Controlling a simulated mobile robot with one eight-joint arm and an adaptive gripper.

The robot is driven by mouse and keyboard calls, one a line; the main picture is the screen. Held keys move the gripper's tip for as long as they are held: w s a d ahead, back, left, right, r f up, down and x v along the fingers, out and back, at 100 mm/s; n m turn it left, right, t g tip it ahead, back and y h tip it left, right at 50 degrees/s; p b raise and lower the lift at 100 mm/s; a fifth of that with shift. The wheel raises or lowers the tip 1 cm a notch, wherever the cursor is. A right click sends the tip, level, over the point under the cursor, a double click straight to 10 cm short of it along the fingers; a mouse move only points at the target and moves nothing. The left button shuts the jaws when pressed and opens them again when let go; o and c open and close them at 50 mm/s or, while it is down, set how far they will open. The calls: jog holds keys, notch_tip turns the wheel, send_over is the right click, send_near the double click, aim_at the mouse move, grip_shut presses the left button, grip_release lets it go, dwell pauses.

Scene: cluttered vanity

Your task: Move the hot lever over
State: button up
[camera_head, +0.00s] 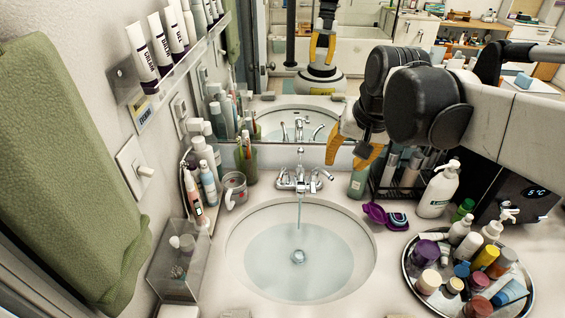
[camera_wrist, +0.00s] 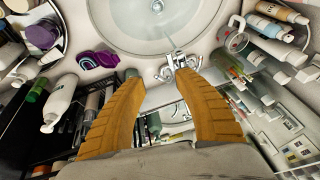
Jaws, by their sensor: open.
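The chrome faucet (camera_head: 299,180) stands behind the basin, with one lever on each side; water runs from its spout. The left lever (camera_head: 283,184) and right lever (camera_head: 325,174) show no readable hot or cold mark. My gripper (camera_head: 347,163) has two orange fingers spread apart, empty, to the right of the faucet and near the right lever. In the wrist view my gripper (camera_wrist: 158,74) points toward the basin, and the faucet (camera_wrist: 178,60) appears just beyond the fingertips, partly behind the right-hand finger. I cannot tell whether a finger touches the lever.
The basin (camera_head: 245,255) holds water. A teal bottle (camera_head: 357,184) and a dark rack (camera_head: 400,191) stand close right of my gripper. A purple case (camera_head: 375,213), a white pump bottle (camera_head: 438,190) and a full round tray (camera_head: 408,268) are farther right. A mug (camera_head: 235,187) stands left.

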jog(key=w+a+f+g, duration=0.2)
jog(key=w+a, duration=0.3)
jog(key=w, duration=0.4)
jog(key=m+g, duration=0.1)
jog(key=g, duration=0.1)
send_near(282, 174)
jog(key=shift+y, duration=0.4)
jog(key=f+b, duration=0.1)
jog(key=f, duration=0.2)
jog(key=a+f+b, duration=0.1)
jog(key=f, duration=0.2)
jog(key=f+b, duration=0.1)
jog(key=f, duration=0.3)
jog(key=shift+w+a, duration=0.1)
jog(key=shift+a, duration=0.1)
jog(key=shift+r, duration=0.1)
grip_shut()
